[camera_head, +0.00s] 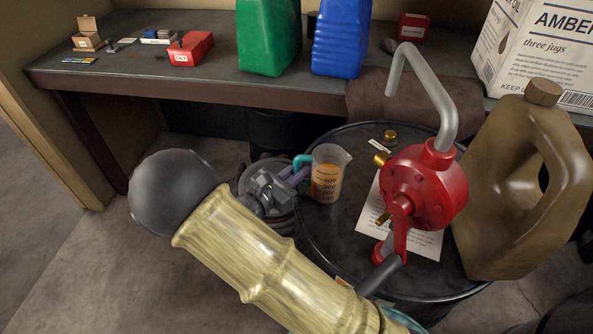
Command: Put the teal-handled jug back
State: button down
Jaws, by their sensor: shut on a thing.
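The jug (329,176) is a clear measuring cup with dark markings, a teal handle (301,160) on its left side and orange liquid in its lower part. It looks upright over the left part of the black drum's lid (330,232). I cannot tell whether its base touches the lid. My gripper (297,174) comes in from the left and is shut on the jug's handle. The fingers hide part of the handle.
A red hand pump (425,185) with a grey spout stands on the drum over a paper sheet (414,236). A large brown jug (525,185) is at the right. Behind is a workbench (130,70) with green (268,35) and blue (341,35) containers.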

jog(key=c, duration=1.4)
grip_release()
jog(key=shift+r, duration=0.1)
jog(key=v, duration=1.2)
jog(key=shift+b, duration=0.35)
